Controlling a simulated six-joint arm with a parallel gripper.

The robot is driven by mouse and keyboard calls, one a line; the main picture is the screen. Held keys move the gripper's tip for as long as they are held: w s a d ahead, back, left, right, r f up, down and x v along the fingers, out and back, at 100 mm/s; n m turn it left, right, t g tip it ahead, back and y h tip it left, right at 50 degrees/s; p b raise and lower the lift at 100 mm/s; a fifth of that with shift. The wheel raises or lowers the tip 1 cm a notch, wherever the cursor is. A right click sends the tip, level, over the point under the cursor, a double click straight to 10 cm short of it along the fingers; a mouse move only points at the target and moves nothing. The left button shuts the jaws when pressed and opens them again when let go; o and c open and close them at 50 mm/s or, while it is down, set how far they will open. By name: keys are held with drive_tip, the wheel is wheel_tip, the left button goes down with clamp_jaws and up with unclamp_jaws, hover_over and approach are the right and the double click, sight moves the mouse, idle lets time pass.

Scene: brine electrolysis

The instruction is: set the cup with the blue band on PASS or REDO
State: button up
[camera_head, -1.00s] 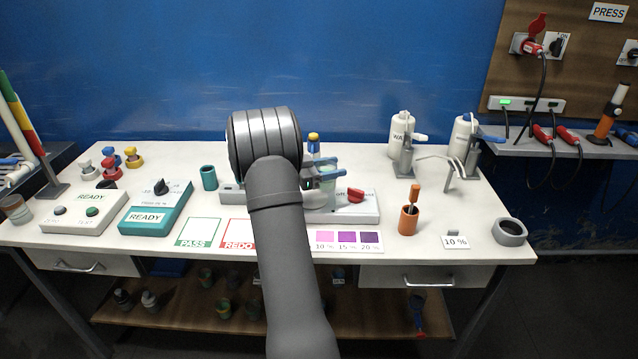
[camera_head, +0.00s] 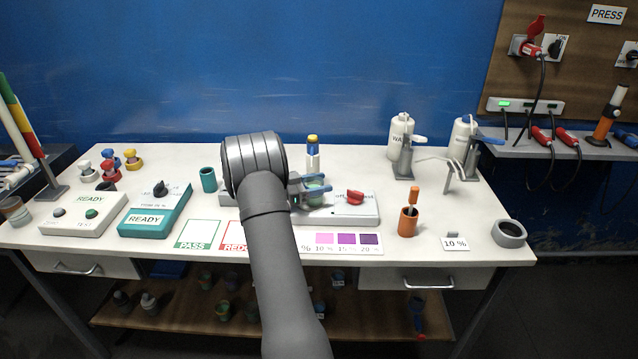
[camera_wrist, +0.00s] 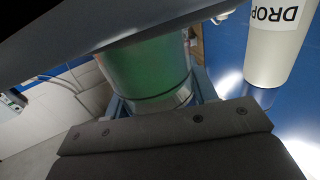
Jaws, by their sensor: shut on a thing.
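My gripper (camera_head: 315,187) is shut on a translucent greenish cup (camera_head: 313,182), over or beside the white unit with the red knob. The cup fills the middle of the wrist view (camera_wrist: 150,75), with a dark line near its lower part. I cannot make out a blue band on it. Whether its base touches anything is hidden. The green-framed PASS card (camera_head: 198,232) lies near the table's front edge, left of my arm. The red-framed REDO card (camera_head: 232,233) lies to its right, partly hidden by my arm.
A dropper bottle (camera_head: 313,152) stands just behind the gripper; its DROP label shows in the wrist view (camera_wrist: 278,40). The white unit (camera_head: 350,208) and color chart (camera_head: 350,246) lie right. A teal cup (camera_head: 208,180) and READY box (camera_head: 152,212) stand left.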

drive_tip(key=o, duration=1.1)
drive_tip(key=shift+a, duration=0.1)
drive_tip(key=v, duration=0.8)
wheel_tip(320, 180, up, 7)
drive_tip(key=shift+d, duration=0.35)
drive_tip(key=shift+o, duration=0.5)
drive_tip(key=shift+w+r, duration=0.1)
drive_tip(key=shift+r, duration=0.35)
